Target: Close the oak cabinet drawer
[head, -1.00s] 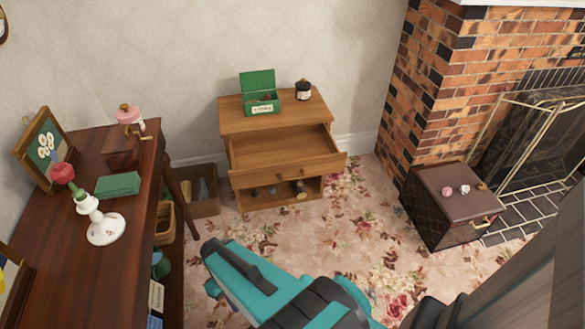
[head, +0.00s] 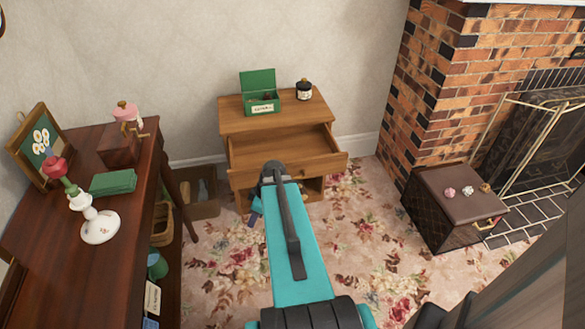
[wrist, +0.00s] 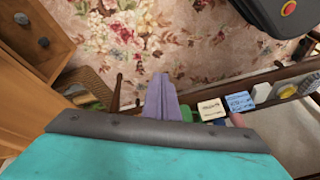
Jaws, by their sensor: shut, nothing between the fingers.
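The oak cabinet (head: 236,119) stands against the back wall. Its upper drawer (head: 322,165) is pulled well out, and the inside looks empty. My gripper (head: 256,218) shows there only as a small purple piece, low and left of the drawer front. In the wrist view, its purple fingers (wrist: 160,97) are together and empty. I cannot tell whether my wrist touches the drawer.
A green tin (head: 262,107) and a dark jar (head: 304,92) stand on the cabinet. A dark desk (head: 60,240) with several objects is at left, and a wooden crate (head: 203,208) sits beside the cabinet. A brown box (head: 445,215) stands right. Flowered carpet between is clear.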

